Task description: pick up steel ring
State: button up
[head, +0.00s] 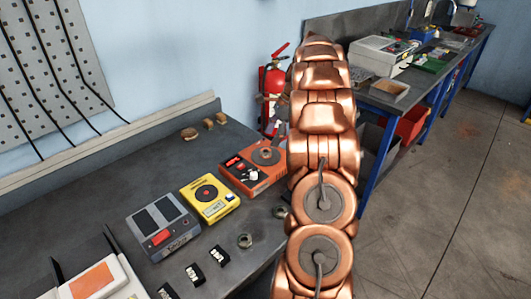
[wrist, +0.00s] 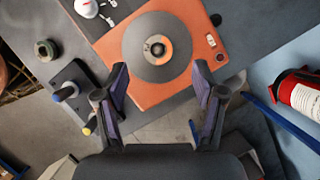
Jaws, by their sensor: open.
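A grey steel ring (head: 245,241) lies flat on the dark bench in front of the yellow device. A grey ring, seemingly the same one, shows at the left of the wrist view (wrist: 45,50). A second small ring, copper-toned, sits at the middle of the grey disc (wrist: 157,48) on the orange device (wrist: 112,45). My gripper (wrist: 160,69) is open and empty, its fingers on either side of the orange device's near edge, below the disc. My arm hides the gripper in the head view.
The yellow device (head: 210,198) and grey two-panel device (head: 160,226) stand left of the orange one. Small black labelled blocks (head: 194,273) lie in front. A dark block (wrist: 72,95) with blue and yellow parts is near the bench edge. A red fire extinguisher (wrist: 300,95) stands beyond.

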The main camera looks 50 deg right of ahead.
aim_at(266, 153)
jog(key=shift+s+p+x, duration=0.1)
jog(key=shift+p+x, duration=0.5)
jog(key=shift+x, duration=0.7)
jog(key=shift+s+p+x, duration=0.15)
jog(key=shift+p+x, duration=0.4)
jog(key=shift+x, duration=0.8)
jog(key=shift+d+f, duration=0.1)
jog(key=shift+d, duration=0.05)
jog(key=shift+c, duration=0.4)
grip_shut()
